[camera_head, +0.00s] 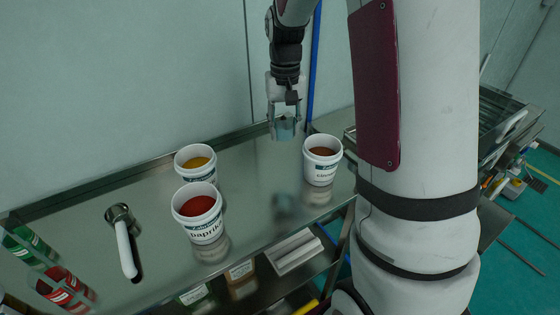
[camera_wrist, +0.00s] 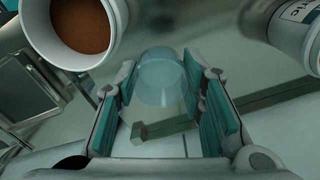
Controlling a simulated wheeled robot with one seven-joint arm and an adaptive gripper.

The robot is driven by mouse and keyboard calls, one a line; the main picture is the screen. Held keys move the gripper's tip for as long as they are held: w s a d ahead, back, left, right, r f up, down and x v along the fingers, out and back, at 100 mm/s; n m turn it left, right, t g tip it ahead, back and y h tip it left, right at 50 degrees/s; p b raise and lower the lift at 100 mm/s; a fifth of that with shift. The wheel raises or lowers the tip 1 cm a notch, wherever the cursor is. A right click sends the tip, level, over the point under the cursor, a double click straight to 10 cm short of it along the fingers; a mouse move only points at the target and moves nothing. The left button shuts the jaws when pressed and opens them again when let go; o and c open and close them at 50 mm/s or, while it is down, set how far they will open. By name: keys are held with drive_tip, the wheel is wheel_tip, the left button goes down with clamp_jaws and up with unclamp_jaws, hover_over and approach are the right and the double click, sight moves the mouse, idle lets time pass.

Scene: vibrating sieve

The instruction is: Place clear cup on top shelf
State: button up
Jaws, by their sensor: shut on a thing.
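My gripper (camera_head: 285,118) hangs above the metal shelf top (camera_head: 262,190), near its back edge. It is shut on a clear cup (camera_head: 286,129), which is held above the surface. In the wrist view the clear cup (camera_wrist: 164,78) sits between the teal pads of my gripper (camera_wrist: 165,85). The cup looks pale blue, and I see no contents in it. A faint reflection of it shows on the metal below.
White tubs stand on the top: paprika (camera_head: 198,213), a yellow spice (camera_head: 196,164) and a brown spice (camera_head: 322,160). The brown tub (camera_wrist: 75,30) is close to my gripper. A scoop (camera_head: 124,245) lies left. The middle is clear.

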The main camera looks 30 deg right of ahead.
sight(284, 170)
wheel_tip(284, 170, down, 12)
drive_tip(key=shift+r+p, duration=0.2)
drive_tip(key=shift+p, duration=0.25)
drive_tip(key=shift+f, duration=0.1)
drive_tip(key=o, duration=1.2)
wheel_tip(284, 170, up, 12)
drive_tip(key=shift+b, duration=0.6)
drive_tip(key=s+a+r+n+t, duration=0.2)
drive_tip(key=s+a+r, duration=0.4)
drive_tip(key=s, duration=0.5)
drive_tip(key=s+a+r+n+t, duration=0.2)
drive_tip(key=s+a+r, duration=0.5)
drive_tip(key=s, duration=0.4)
drive_tip(key=shift+s+a+n+t, duration=0.3)
drive_tip(key=shift+s+a+t, duration=0.1)
drive_tip(key=shift+a+t, duration=0.2)
